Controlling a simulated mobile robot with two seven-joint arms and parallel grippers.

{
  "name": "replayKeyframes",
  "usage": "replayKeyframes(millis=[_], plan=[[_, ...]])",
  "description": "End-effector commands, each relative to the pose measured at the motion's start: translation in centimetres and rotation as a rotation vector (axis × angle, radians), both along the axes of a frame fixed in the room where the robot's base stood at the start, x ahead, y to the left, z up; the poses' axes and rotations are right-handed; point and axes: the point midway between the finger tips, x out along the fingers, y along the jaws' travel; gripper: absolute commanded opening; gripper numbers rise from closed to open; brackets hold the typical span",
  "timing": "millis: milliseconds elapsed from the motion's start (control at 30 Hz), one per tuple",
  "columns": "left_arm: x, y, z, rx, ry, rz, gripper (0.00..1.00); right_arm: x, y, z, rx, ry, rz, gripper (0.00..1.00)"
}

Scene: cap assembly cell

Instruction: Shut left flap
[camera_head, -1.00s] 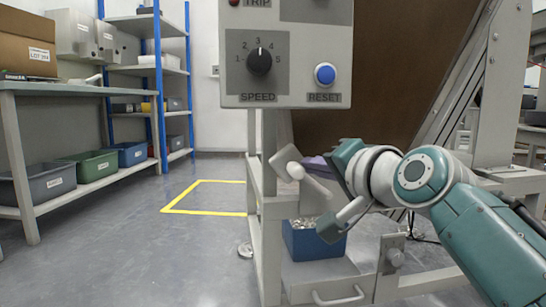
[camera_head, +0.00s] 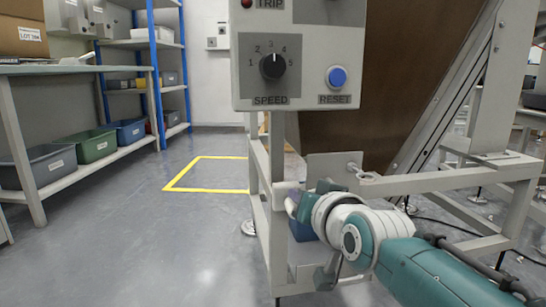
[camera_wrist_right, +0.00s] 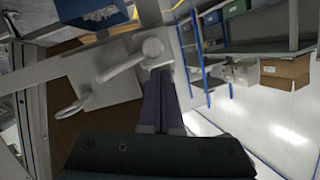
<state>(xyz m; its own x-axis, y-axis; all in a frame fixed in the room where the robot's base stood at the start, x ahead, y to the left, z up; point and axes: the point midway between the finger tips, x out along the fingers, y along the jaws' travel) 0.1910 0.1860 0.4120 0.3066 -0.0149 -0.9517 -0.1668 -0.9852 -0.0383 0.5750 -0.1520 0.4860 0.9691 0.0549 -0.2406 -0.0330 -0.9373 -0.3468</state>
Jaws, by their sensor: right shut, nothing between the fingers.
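My right gripper (camera_head: 294,198) is low at the machine's near left post in the head view, partly hidden by its own wrist. In the right wrist view its purple fingers (camera_wrist_right: 160,78) are shut and empty, tips close to a pale ball-ended handle (camera_wrist_right: 152,47). I cannot tell whether they touch. A pale grey plate, seemingly a flap (camera_wrist_right: 118,80), lies beside that handle. In the head view a grey plate (camera_head: 330,163) stands upright behind my gripper; I cannot tell if it is the left flap. My left gripper is not in view.
A control box (camera_head: 300,97) overhangs the machine frame (camera_head: 272,230). A blue bin (camera_head: 302,230) is mostly hidden behind my wrist. A bench with bins (camera_head: 95,145) stands left. Floor between is clear.

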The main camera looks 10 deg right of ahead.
Motion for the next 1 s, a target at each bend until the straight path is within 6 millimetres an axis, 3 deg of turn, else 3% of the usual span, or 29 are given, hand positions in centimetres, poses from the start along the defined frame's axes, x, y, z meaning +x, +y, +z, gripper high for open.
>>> replayKeyframes(millis=[400, 1000], plan=[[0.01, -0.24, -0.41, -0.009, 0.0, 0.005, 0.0, 0.03, -0.16, -1.17, 0.001, -0.002, -0.001, 0.0], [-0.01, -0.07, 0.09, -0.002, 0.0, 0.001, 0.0, 0.03, -0.19, -0.68, 0.003, -0.003, -0.002, 0.0]])
